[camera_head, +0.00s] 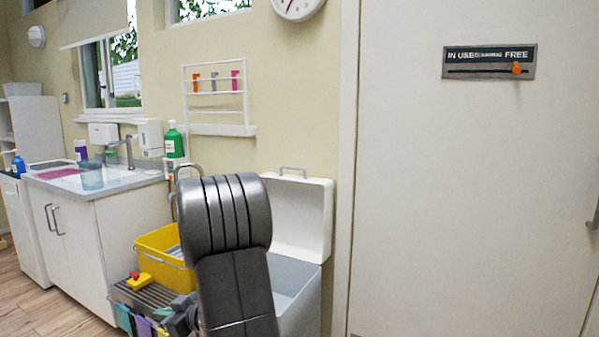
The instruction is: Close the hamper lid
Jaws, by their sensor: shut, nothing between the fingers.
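The hamper (294,290) stands against the wall, just left of the white door. Its white lid (305,215) is open and stands upright at the back, with a grey handle (293,171) on its top edge. The pale grey inside of the hamper shows. My dark arm is in front of the hamper and hides its left part and the left part of the lid. The fingers of my gripper cannot be made out; the arm runs down out of the bottom of the picture.
A cart with a yellow tub (164,254) stands left of the hamper, beside my arm. Further left is a sink cabinet (75,240) with a green bottle (174,142) at its back. A wall rack (216,98) hangs above. The closed door (470,200) fills the right side.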

